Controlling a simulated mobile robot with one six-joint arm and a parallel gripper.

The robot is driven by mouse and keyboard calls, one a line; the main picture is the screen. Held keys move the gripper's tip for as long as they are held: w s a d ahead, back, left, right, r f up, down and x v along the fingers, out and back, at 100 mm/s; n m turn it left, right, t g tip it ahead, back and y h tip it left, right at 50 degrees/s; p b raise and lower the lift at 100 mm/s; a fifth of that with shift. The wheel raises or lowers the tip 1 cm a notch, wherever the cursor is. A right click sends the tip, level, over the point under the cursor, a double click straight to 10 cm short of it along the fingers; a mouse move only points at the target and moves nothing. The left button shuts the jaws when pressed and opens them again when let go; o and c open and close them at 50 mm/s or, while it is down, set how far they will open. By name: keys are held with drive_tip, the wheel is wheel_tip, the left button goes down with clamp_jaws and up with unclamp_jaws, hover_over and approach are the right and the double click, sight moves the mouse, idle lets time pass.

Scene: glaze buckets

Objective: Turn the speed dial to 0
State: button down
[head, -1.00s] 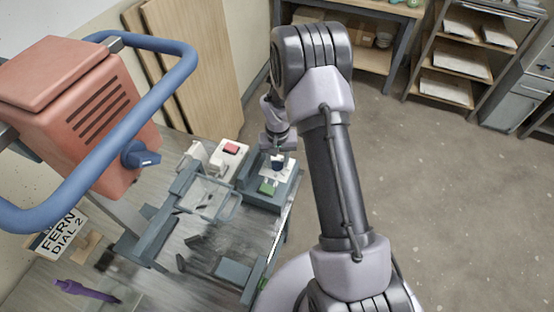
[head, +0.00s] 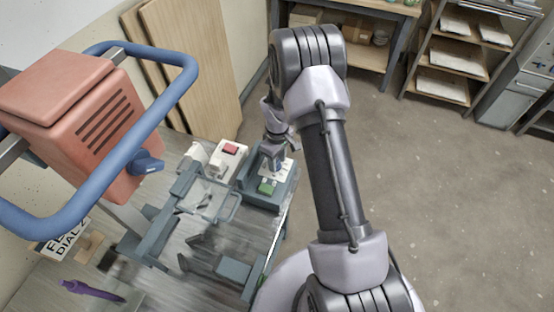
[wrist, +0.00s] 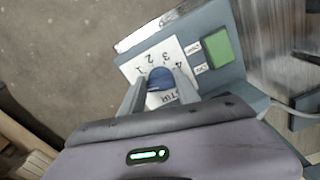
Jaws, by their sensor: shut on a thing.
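The speed dial is a dark blue round knob (wrist: 160,79) on a white plate (wrist: 147,58) printed with numbers including 1, 2, 3 and 4. My gripper (wrist: 159,74) has one finger on each side of the knob and is shut on it. In the head view, my gripper (head: 273,150) reaches down to the dial on the grey-blue control box. The fingers and wrist cover much of the knob there. I cannot tell which number the dial points to.
A green button (wrist: 217,47) sits beside the dial plate. A white box with a red switch (head: 231,149) stands just left of the control box. A red machine with a blue tubular rail (head: 150,110) rises at left. Open floor lies to the right.

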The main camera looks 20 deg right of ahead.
drive_tip(key=shift+n, duration=0.7)
drive_tip(key=c, duration=0.9)
unclamp_jaws()
wheel_tip(320, 180, up, 17)
drive_tip(key=p, duration=0.5)
drive_tip(key=shift+r, duration=0.2)
